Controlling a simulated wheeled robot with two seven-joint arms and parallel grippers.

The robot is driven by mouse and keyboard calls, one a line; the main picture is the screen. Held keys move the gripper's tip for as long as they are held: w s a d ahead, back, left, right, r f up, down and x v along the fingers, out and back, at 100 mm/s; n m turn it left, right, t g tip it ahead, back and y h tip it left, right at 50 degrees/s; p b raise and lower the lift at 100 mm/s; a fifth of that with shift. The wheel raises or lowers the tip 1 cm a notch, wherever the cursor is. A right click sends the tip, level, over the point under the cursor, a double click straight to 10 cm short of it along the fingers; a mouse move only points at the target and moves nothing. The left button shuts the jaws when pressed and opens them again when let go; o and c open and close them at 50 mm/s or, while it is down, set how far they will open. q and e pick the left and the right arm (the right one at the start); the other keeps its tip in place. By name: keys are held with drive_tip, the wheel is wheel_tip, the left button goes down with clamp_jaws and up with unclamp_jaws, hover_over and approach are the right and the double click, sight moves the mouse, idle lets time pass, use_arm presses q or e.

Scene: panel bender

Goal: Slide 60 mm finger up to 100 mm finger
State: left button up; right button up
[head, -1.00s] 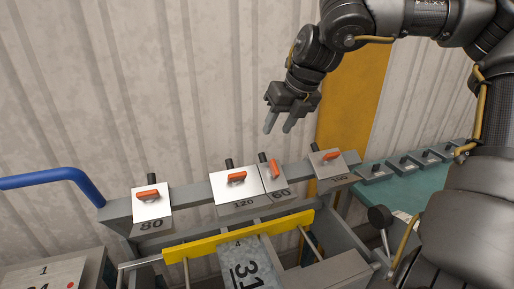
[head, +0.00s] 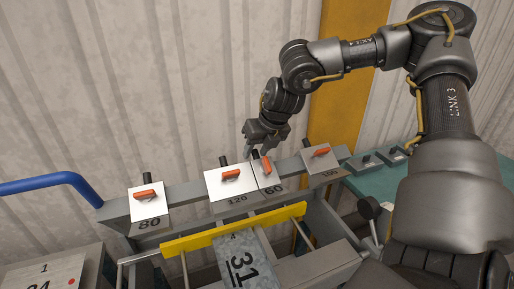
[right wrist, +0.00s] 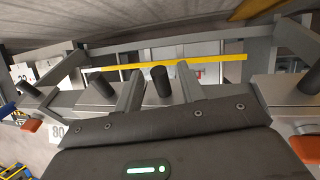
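The 60 mm finger (head: 266,180) is a pale block with an orange lever and a black peg at its back. It sits on the grey beam, right beside the 120 finger (head: 222,189) on its left. The 100 mm finger (head: 318,164) sits further right, with a gap between it and the 60. My right gripper (head: 258,152) is at the 60's peg, fingers pointing down. In the right wrist view, its two fingers are apart with a black peg (right wrist: 160,80) between them; contact is not clear. My left gripper is not in view.
The 80 finger (head: 148,208) stands at the beam's left. A blue handle (head: 45,182) is at left. A green table (head: 375,182) with grey blocks stands at right.

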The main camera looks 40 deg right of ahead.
clamp_jaws()
drive_tip(key=s+d+b, duration=0.1)
drive_tip(key=s+d, duration=0.1)
drive_tip(key=d, duration=0.6)
drive_tip(key=shift+s+b, duration=0.3)
drive_tip(key=shift+s, duration=0.1)
drive_tip(key=shift+a+r, duration=0.1)
unclamp_jaws()
